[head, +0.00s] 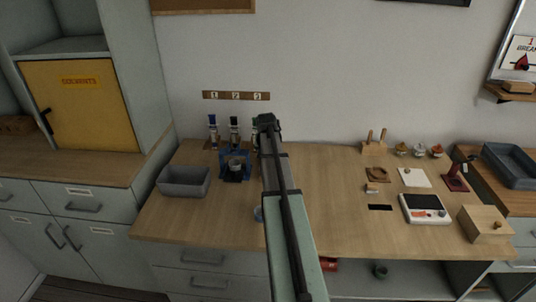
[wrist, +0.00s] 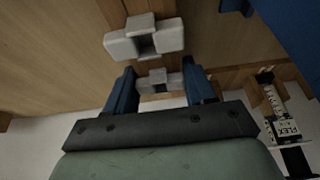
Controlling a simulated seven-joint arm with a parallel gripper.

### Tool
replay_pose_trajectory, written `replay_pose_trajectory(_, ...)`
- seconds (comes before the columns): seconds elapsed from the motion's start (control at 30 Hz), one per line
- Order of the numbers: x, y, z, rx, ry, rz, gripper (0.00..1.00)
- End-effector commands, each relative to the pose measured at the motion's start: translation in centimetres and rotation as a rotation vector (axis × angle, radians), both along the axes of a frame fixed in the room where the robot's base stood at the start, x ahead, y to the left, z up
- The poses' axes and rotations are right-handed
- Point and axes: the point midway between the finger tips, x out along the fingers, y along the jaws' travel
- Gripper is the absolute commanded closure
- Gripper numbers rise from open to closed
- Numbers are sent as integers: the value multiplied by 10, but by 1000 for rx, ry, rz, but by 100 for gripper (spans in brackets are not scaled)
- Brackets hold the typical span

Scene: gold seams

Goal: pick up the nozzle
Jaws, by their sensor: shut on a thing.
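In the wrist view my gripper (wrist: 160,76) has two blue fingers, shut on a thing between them. A pale grey piece (wrist: 160,84) shows between the fingers, partly hidden by the gripper body; I take it for the nozzle, though its shape is unclear. A similar pale grey block with a notch (wrist: 145,38) lies just beyond the fingertips against a wooden surface. In the head view my arm reaches up to the right end of a row of upright cartridges (head: 234,132), and it hides the fingers and what they hold.
A number board (head: 236,95) hangs on the wall behind the cartridges. A blue stand (head: 224,162) and a grey bin (head: 183,181) are left of my arm. A scale (head: 425,209) and a wooden box (head: 485,224) are at the right.

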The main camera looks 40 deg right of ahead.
Motion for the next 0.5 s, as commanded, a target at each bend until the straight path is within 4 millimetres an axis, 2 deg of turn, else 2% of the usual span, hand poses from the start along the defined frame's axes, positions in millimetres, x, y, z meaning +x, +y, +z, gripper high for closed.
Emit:
replay_pose_trajectory(0.23, 0, 0, 10, -1, -1, 0, 74)
replay_pose_trajectory(0.5, 1, -1, 51, -1, -1, 0, 74)
